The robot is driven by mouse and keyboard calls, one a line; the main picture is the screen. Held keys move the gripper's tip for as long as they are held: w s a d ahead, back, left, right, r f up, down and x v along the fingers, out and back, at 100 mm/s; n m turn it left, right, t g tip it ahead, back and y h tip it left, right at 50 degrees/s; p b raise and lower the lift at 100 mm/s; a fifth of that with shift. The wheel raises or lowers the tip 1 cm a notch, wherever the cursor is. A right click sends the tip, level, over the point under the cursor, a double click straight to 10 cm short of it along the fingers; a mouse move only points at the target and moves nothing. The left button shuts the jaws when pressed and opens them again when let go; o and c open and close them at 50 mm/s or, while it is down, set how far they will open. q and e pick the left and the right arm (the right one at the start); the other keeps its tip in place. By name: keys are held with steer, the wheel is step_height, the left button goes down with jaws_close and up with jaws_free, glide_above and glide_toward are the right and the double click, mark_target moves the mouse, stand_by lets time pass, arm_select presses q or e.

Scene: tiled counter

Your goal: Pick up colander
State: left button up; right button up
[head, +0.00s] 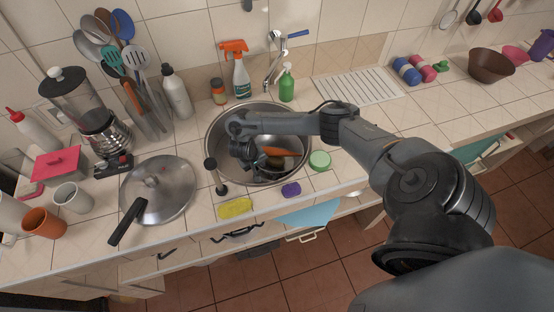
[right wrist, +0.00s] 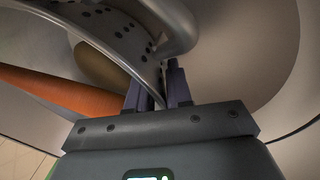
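The colander (right wrist: 118,30) is a grey metal bowl with rows of round holes and a curved handle, at the top of the right wrist view. Its rim runs down between the two fingers of my right gripper (right wrist: 158,90), which are close together on either side of it. In the head view my right gripper (head: 247,155) reaches down inside the round metal sink (head: 212,128). My arm hides much of the sink's contents there, and I cannot clearly make out the colander in that view. My left gripper is not in view.
An orange long object (right wrist: 55,90) lies beside the colander in the sink.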

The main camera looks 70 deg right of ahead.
steer(key=shift+d+f, duration=0.2)
steer(key=shift+f, duration=0.25)
jaws_close()
